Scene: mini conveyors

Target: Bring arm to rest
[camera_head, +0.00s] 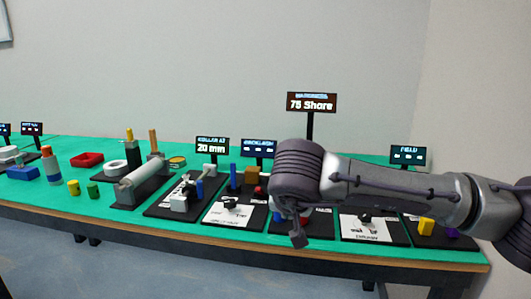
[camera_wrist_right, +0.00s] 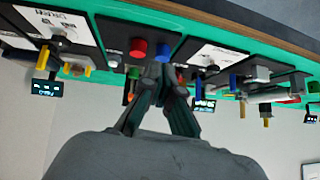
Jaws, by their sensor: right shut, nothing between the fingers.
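My right arm (camera_head: 400,185) comes in from the right in the head view, in front of the table. Its gripper (camera_head: 298,238) hangs from the dark wrist, close to the table's front edge. In the right wrist view the gripper's two fingers (camera_wrist_right: 160,75) come together at their tips, with nothing seen between them. The wrist view is upside down, with the table at the top. My left gripper is not in view.
A long table with a green top (camera_head: 115,203) holds several black boards with small parts. A roller unit (camera_head: 140,182), a red tray (camera_head: 87,159) and small cylinders stand to the left. A sign reading "75 Share" (camera_head: 311,102) rises behind the wrist. Open floor lies in front.

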